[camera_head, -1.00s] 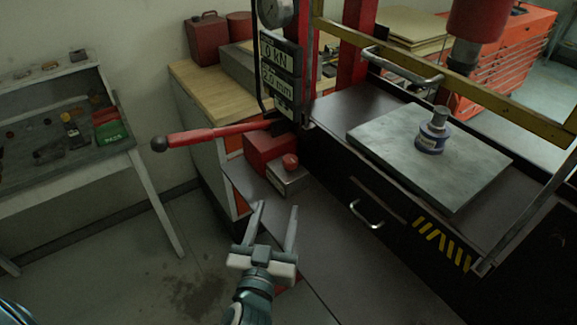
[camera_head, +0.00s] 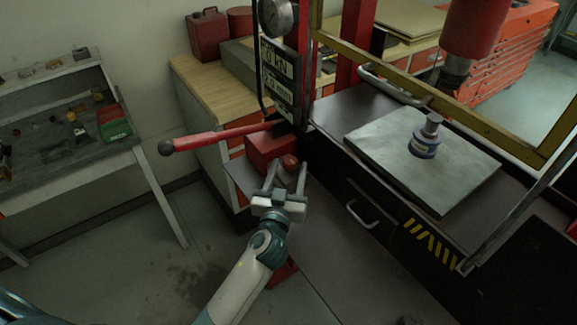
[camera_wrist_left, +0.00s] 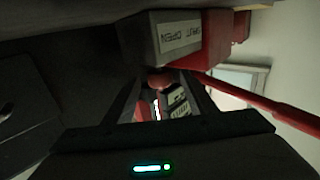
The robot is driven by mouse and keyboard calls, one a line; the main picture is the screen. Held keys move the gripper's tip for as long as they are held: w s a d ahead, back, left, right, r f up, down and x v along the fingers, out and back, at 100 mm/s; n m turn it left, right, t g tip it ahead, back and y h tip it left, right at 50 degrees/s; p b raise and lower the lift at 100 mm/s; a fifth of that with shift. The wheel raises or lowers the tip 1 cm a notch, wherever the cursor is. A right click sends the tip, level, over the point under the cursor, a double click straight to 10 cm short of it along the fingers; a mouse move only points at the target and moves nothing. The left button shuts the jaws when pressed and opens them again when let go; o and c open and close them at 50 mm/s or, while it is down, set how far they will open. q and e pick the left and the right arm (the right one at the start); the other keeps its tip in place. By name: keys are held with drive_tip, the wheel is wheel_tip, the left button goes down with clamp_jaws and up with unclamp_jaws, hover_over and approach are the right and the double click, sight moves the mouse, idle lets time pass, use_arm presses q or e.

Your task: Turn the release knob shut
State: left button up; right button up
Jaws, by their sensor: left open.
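The release knob (camera_head: 290,161) is a small red ball-shaped knob on a grey block in front of a red pump body (camera_head: 268,148). My left gripper (camera_head: 287,172) is open, with its two fingers on either side of the knob in the head view. In the left wrist view the knob (camera_wrist_left: 160,82) shows between the open fingers, near their tips. The grey block (camera_wrist_left: 178,38) carries a label whose word looks like "OPEN". I cannot tell whether the fingers touch the knob. My right gripper is not in view.
A red lever (camera_head: 215,137) with a black ball end sticks out left of the pump. A gauge and display panel (camera_head: 276,75) stand above it. The press table with a steel plate (camera_head: 445,185) and a small blue-banded cylinder (camera_head: 425,142) is at right.

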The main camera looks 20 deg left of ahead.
use_arm(q)
drive_tip(key=shift+w, duration=0.1)
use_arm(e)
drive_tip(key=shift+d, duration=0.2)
use_arm(q)
drive_tip(key=c, duration=1)
drive_tip(key=shift+c, duration=0.2)
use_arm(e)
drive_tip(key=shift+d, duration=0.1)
